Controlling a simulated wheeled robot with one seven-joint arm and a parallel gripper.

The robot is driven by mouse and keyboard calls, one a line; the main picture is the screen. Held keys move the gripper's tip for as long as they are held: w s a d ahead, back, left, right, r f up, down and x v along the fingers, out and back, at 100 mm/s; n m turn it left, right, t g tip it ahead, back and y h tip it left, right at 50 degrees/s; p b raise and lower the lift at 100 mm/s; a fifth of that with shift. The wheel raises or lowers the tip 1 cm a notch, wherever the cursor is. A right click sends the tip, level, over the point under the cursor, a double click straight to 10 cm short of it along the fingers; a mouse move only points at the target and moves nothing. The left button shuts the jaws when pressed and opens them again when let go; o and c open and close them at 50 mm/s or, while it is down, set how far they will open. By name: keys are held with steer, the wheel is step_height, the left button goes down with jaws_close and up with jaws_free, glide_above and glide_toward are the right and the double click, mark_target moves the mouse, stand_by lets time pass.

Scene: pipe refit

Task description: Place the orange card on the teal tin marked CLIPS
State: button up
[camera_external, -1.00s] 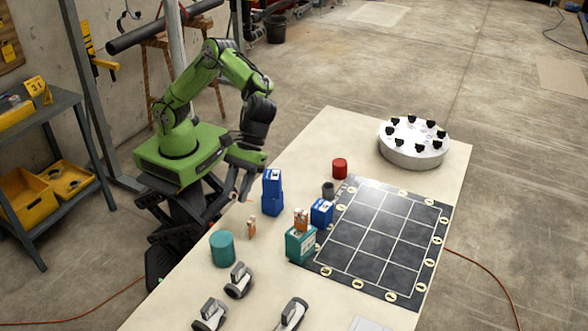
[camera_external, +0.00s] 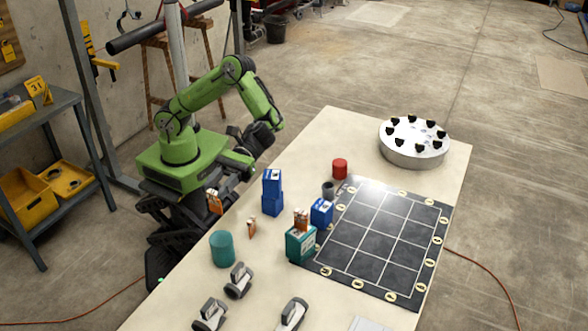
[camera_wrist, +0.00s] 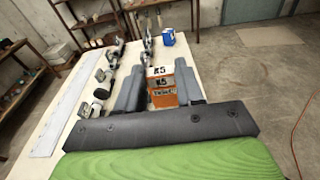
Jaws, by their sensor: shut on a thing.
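My gripper (camera_wrist: 160,88) is shut on an orange card (camera_wrist: 163,94) marked K5, which stands between its two fingers in the wrist view. In the external view the held card (camera_external: 215,204) is at the left edge of the table, beside my arm. A teal box-shaped tin (camera_external: 300,246) stands near the left edge of the dark grid, with an orange-and-white piece (camera_external: 301,221) on top. A teal round tin (camera_external: 222,249) stands further left, with nothing on it. The lettering on both is too small to read. Another small orange piece (camera_external: 251,229) stands on the table.
Two stacked blue boxes (camera_external: 272,193) and a blue box (camera_external: 321,212) stand near the teal box. A red cylinder (camera_external: 340,169), a small grey cup (camera_external: 328,190) and a round white stand (camera_external: 413,153) are further back. Grey metal parts (camera_external: 239,280) lie in front.

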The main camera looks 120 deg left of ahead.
step_height(320, 180, down, 10)
steer(key=b, duration=0.4)
steer(key=shift+r, duration=0.15)
steer(key=o, duration=1)
steer(key=shift+c, duration=0.2)
steer(key=shift+o, duration=0.6)
